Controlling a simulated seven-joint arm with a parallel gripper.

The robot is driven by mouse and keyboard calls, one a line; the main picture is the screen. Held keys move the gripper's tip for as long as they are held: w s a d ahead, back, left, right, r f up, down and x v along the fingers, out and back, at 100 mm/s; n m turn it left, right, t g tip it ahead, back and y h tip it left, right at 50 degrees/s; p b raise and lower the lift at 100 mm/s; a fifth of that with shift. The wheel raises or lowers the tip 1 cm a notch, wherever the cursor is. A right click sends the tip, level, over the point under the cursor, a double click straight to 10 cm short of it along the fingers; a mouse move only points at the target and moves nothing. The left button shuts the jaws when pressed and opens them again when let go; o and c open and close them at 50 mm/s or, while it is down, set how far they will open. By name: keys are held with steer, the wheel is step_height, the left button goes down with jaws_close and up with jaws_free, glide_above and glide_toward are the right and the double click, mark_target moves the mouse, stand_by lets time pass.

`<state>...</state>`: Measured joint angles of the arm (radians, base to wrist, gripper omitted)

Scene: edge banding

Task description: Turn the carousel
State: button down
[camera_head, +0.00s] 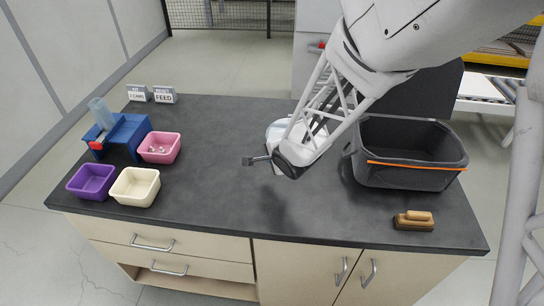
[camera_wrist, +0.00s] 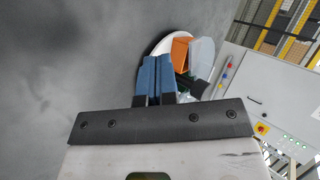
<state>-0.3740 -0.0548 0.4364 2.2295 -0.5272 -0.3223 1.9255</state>
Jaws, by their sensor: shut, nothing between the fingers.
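The carousel (camera_head: 277,130) is a round, pale turntable on the worktop, mostly hidden behind my arm in the head view. In the wrist view its white rim (camera_wrist: 152,50) shows beyond my fingertips, with an orange container (camera_wrist: 180,52) and a clear, pale container (camera_wrist: 202,55) on it. My gripper (camera_head: 248,161) is above the worktop, in front of the carousel and a little to its left. Its blue fingers (camera_wrist: 157,60) are shut together and empty. They overlap the carousel's edge in the wrist view; I cannot tell whether they touch it.
A dark crate (camera_head: 405,172) stands at the right, with a wooden brush (camera_head: 413,221) before it. Purple (camera_head: 91,182), cream (camera_head: 135,187) and pink (camera_head: 160,148) bins sit at the left by a blue stand (camera_head: 125,130). The worktop's middle (camera_head: 215,150) is clear.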

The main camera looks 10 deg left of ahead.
steer(key=shift+s+d+r, duration=0.1)
steer(key=shift+s+r, duration=0.75)
steer(key=shift+s, duration=0.05)
steer(key=c, duration=1.4)
jaws_free()
steer(key=shift+w, duration=0.1)
steer(key=shift+o, duration=1.2)
steer(key=shift+w, duration=0.25)
steer(key=o, duration=0.6)
steer(key=w+h, duration=0.1)
steer(key=w, duration=0.1)
steer(key=w+g+h, duration=0.1)
steer(key=w, duration=0.2)
steer(key=w+d+g+h, duration=0.1)
steer(key=w+h, duration=0.1)
steer(key=w, duration=0.1)
steer(key=shift+w+r+m, duration=0.15)
steer(key=shift+r+m, duration=0.1)
steer(key=shift+m, duration=0.15)
steer(key=shift+c, duration=0.2)
steer(key=w+d+r+m+g+h, duration=0.1)
steer(key=w+r+g+h, duration=0.3)
steer(key=w, duration=0.4)
steer(key=shift+d+r+m+h, duration=0.3)
steer(key=shift+d+r+h, duration=0.2)
steer(key=shift+h, duration=0.2)
steer(key=shift+f, duration=0.1)
